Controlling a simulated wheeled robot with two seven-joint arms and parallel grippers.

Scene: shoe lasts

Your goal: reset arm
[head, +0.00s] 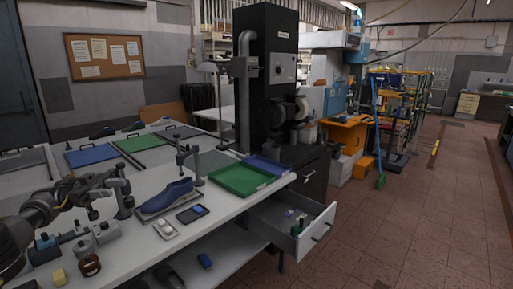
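My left arm comes in from the left edge over the white workbench (228,209). My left gripper (113,183) is above the bench's left part, beside a grey metal stand (123,204). It is small and dark here, so I cannot tell whether its fingers are open or shut. I see no object clearly held in it. My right gripper is not in view. A blue shoe last (170,195) lies on a grey plate to the right of my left gripper, apart from it.
A green tray (240,179) and a blue tray (270,166) sit at the bench's right end. A drawer (312,233) stands open below them. A brown jar (89,266) and a yellow block (59,277) are near the front left. The tiled floor (430,210) at right is mostly clear.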

